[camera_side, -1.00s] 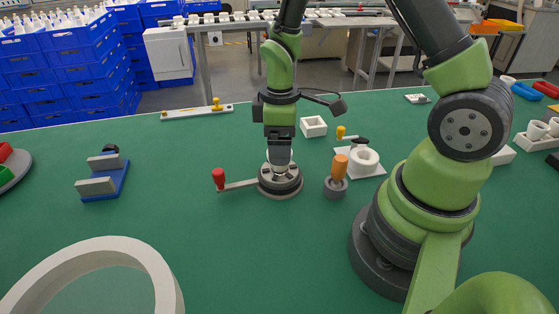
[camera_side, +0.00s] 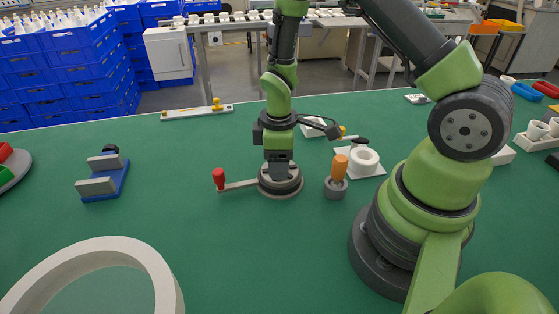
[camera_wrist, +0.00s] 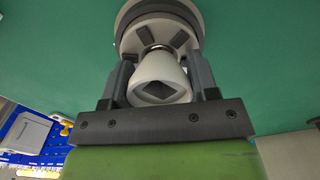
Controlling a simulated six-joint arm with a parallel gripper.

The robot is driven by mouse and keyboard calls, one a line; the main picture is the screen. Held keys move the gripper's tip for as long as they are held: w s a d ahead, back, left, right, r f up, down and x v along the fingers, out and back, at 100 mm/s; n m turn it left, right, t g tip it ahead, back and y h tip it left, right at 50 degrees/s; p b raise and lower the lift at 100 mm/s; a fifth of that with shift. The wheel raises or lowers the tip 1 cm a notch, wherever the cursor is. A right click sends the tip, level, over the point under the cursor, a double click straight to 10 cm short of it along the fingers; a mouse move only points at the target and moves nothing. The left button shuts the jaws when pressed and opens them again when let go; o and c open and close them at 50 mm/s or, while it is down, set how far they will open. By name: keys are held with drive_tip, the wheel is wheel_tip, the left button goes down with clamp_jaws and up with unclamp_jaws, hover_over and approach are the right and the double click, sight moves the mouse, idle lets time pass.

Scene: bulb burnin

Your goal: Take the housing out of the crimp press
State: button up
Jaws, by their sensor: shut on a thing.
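The crimp press (camera_side: 283,190) is a round, dark-and-light grey unit on the green bench, with a red-knobbed lever (camera_side: 219,180) reaching left. My gripper (camera_side: 279,174) points straight down over the middle of the press. In the wrist view, my gripper (camera_wrist: 160,72) has its two dark fingers closed on either side of the housing (camera_wrist: 157,70), a whitish tapered cup with a square dark opening. A shiny metal band shows at the housing's far end, against the press (camera_wrist: 130,22). The housing is hidden in the side view. I cannot tell how deep it sits.
An orange-handled tool (camera_side: 339,167) stands in a grey holder just right of the press. A blue fixture (camera_side: 120,179) is left.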

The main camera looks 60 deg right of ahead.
wheel_tip(320, 180, up, 15)
drive_tip(key=shift+f, duration=0.2)
idle(1.0)
